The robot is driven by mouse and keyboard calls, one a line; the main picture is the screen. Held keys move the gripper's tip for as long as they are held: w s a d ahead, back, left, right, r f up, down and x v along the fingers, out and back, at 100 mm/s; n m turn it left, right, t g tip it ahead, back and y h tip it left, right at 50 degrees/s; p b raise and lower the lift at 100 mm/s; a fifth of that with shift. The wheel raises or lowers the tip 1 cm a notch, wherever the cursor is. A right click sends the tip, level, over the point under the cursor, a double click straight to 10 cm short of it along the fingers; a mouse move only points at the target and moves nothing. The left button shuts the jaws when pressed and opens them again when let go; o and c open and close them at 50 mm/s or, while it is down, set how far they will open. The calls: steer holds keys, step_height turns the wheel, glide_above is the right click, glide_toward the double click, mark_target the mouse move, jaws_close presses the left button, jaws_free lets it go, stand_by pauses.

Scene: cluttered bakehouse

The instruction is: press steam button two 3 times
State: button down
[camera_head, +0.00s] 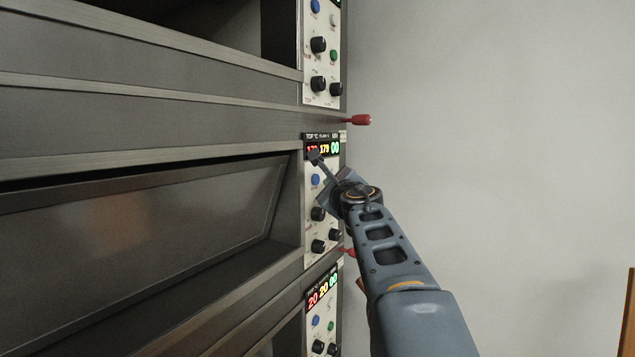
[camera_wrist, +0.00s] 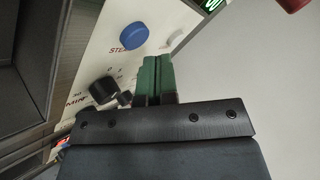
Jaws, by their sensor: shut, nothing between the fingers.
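The middle oven deck's control panel (camera_head: 310,220) carries a round blue button (camera_head: 315,180). In the wrist view this blue button (camera_wrist: 134,35) sits by red lettering that begins "STEA". My gripper (camera_head: 314,156) is shut and empty in front of this panel, its tip overlapping the lower edge of the lit display in the head view. In the wrist view the shut fingers (camera_wrist: 157,62) end just below and right of the blue button. I cannot tell whether they touch the panel. The gripper hides part of the panel's right side.
Black knobs (camera_head: 318,246) lie lower on the middle panel. Similar panels are above (camera_head: 320,60) and below (camera_head: 318,325), each with its own blue button. Red handles (camera_head: 357,119) stick out at the right edge. Plain wall (camera_head: 500,120) lies to the right.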

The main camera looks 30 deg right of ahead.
steer(key=shift+s+d, duration=0.1)
steer(key=shift+s+d+b, duration=0.2)
steer(key=shift+s+d, duration=0.15)
steer(key=shift+s, duration=0.35)
steer(key=shift+s+d+b, duration=0.15)
steer(key=shift+s+d, duration=0.25)
steer(key=shift+s, duration=0.3)
steer(key=shift+s+d+b, duration=0.2)
steer(key=shift+s+d, duration=0.15)
steer(key=shift+s, duration=0.35)
stand_by(1.3)
steer(key=d+f+m+t+y+b, duration=0.2)
steer(key=d+f+m+b, duration=0.1)
steer(key=d+f+m, duration=0.4)
steer(key=s+a+r+m+t+y, duration=0.3)
steer(key=r+m+t+y, duration=0.3)
steer(key=m, duration=0.7)
steer(key=shift+a+r+m+b, duration=0.4)
steer(key=shift+a+r, duration=0.2)
steer(key=shift+a, duration=0.25)
